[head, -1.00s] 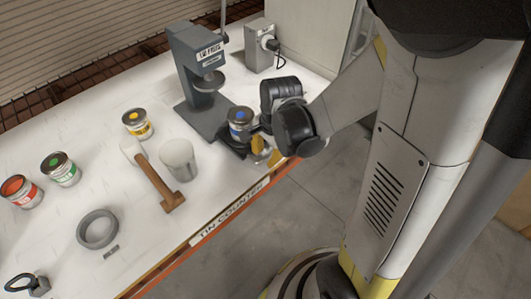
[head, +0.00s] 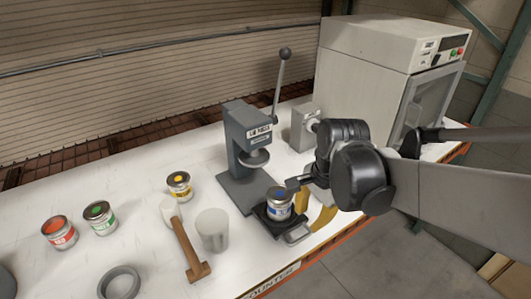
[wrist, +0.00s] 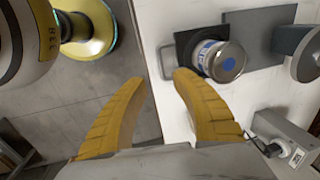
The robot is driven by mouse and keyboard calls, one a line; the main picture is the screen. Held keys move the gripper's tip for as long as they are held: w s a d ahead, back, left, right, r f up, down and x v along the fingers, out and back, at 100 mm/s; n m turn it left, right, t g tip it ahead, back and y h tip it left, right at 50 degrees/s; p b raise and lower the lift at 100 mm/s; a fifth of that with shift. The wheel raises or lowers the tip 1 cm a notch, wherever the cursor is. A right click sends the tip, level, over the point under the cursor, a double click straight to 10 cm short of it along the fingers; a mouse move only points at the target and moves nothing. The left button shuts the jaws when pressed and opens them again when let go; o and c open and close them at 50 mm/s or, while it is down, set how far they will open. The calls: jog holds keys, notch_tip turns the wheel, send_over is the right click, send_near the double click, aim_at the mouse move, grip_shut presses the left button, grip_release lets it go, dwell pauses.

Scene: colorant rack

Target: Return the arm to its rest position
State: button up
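My gripper (wrist: 155,105) is open and empty; its two yellow fingers are spread in the wrist view, over the counter's front edge. In the head view its yellow fingers show partly behind my dark wrist joint. A tin with a blue dot (head: 279,204) stands upright on the black tray of the lid press (head: 246,150). In the wrist view the tin (wrist: 222,62) is ahead of the right finger, apart from it.
The white counter (head: 140,250) also holds tins with yellow (head: 179,185), green (head: 100,218) and red (head: 59,232) marks, a mallet (head: 184,243), a grey cup (head: 213,230) and a grey ring (head: 119,283). A large cabinet (head: 365,80) stands at the back right. Floor is clear in front.

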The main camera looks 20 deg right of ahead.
jog(key=s+a+r+n+t+b, duration=0.2)
jog(key=s+a+n+t, duration=0.2)
jog(key=n, duration=1)
jog(key=shift+s+t+h+b, duration=0.3)
jog(key=shift+s+t+b, duration=0.1)
jog(key=shift+s+t, duration=0.25)
jog(key=shift+w, duration=0.1)
dwell(1.0)
